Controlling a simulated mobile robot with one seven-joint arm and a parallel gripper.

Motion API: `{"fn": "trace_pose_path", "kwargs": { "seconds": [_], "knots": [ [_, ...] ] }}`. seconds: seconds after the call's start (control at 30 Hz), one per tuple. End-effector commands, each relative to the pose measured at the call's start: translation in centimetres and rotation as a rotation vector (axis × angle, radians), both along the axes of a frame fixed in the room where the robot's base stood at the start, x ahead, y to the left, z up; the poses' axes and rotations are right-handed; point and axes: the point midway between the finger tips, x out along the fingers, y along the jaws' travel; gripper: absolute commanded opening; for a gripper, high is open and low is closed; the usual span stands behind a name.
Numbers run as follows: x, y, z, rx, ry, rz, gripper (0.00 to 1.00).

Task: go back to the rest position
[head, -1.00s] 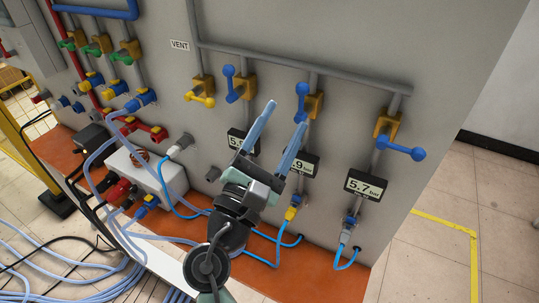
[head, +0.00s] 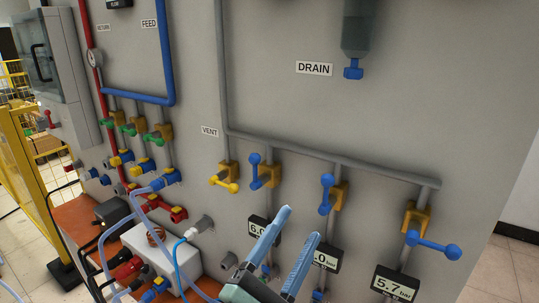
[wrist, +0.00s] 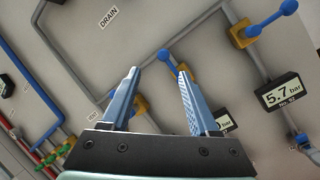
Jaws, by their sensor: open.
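My gripper (head: 300,225) is low in the head view, in front of the grey panel (head: 275,105). Its two blue fingers point up and are spread apart. In the wrist view, my gripper (wrist: 157,72) shows the same open fingers with nothing held between them. A blue-handled valve (wrist: 165,58) appears beyond the gap between the fingertips. In the head view, the fingers partly cover the middle pressure display (head: 324,257), and the wrist is cut off by the lower edge.
A yellow-handled valve (head: 225,181) and several blue-handled valves, one at the right (head: 430,240), stick out from the panel. A drain vessel (head: 358,30) hangs above. Hoses and a white box (head: 150,245) are at lower left, with a yellow fence (head: 28,190) beyond.

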Motion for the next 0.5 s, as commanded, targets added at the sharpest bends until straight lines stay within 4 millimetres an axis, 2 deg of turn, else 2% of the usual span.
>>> {"fn": "trace_pose_path", "kwargs": {
  "seconds": [0.13, 0.27, 0.37, 0.5],
  "knots": [
    [0.6, -0.9, 4.4, 0.397, -0.249, 0.197, 0.61],
    [0.4, -0.6, 9.5, 0.807, -0.500, 0.458, 0.61],
    [-0.6, 0.1, 13.8, 1.108, -0.669, 0.690, 0.61],
    [-3.5, 1.6, 20.0, 1.493, -0.837, 1.052, 0.61]
  ]
}}
